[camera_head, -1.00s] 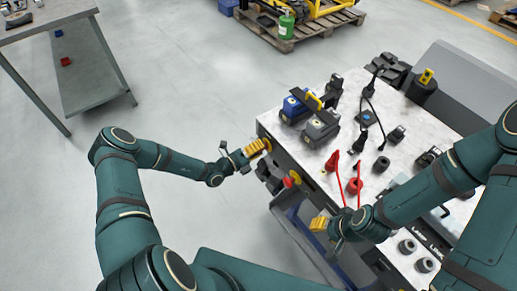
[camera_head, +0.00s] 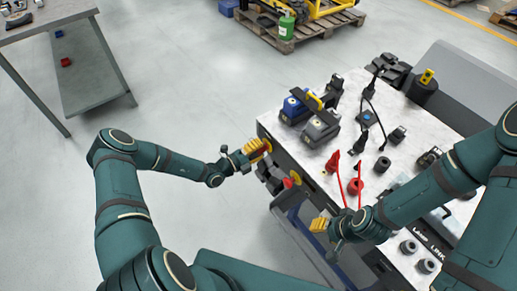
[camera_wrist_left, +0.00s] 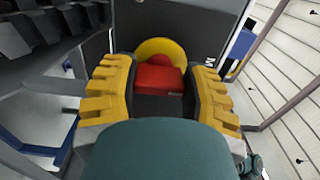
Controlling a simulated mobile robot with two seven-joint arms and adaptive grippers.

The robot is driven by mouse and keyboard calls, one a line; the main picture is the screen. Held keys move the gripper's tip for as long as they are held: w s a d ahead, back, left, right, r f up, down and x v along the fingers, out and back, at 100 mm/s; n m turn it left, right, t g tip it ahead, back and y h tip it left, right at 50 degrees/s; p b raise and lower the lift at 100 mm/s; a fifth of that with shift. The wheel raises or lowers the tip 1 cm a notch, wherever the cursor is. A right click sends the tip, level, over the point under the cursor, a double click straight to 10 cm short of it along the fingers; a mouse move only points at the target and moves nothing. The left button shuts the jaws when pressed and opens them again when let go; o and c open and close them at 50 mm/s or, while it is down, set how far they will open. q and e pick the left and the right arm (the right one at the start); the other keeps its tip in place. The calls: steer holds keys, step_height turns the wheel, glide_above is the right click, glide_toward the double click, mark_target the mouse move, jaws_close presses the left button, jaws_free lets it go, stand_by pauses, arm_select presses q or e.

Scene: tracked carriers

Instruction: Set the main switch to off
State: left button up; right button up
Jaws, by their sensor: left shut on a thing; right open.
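The main switch has a red handle (camera_wrist_left: 158,78) on a round yellow plate (camera_wrist_left: 160,50), on the dark front side of the bench. My left gripper (camera_head: 257,150) is shut on the red handle, with its yellow ribbed fingers on either side of it. In the left wrist view the gripper (camera_wrist_left: 160,92) hides the handle's lower part, and a small mark beside the plate is cut off. My right gripper (camera_head: 319,225) is open and empty in front of the bench, apart from the switch.
A red knob on a yellow disc (camera_head: 292,179) sits beside the switch on the bench side. A grey table (camera_head: 40,22) stands far left. The floor between is clear.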

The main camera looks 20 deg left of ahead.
arm_select(q)
steer(key=o, duration=1.2)
steer(key=shift+s, duration=0.1)
steer(key=v, duration=1.1)
steer(key=shift+s+a, duration=0.3)
steer(key=shift+s+a, duration=0.1)
